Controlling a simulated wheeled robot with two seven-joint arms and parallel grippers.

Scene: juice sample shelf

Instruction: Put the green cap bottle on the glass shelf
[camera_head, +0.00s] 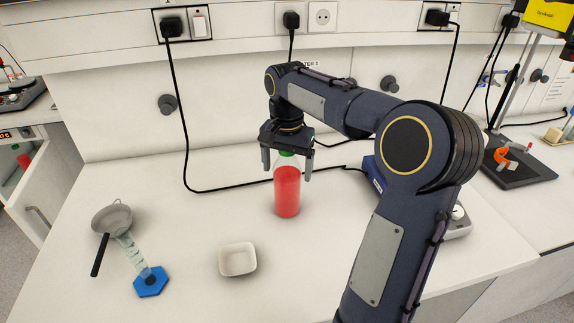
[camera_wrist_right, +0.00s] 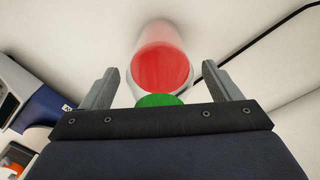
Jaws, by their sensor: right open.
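The green cap bottle (camera_head: 287,190) stands upright on the white bench, filled with red liquid. Its green cap shows just under my right gripper (camera_head: 287,165). That gripper is open and points down, with its fingers on either side of the bottle's top. In the right wrist view the bottle (camera_wrist_right: 162,62) lies between the open fingers of the right gripper (camera_wrist_right: 158,85), with gaps visible on both sides. The green cap (camera_wrist_right: 160,100) is partly hidden by the gripper body. I cannot identify the glass shelf in these views. My left gripper is not in view.
A small white dish (camera_head: 237,273) sits in front of the bottle. Behind my right arm is a blue-and-white device (camera_head: 458,222). Black cables run along the back.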

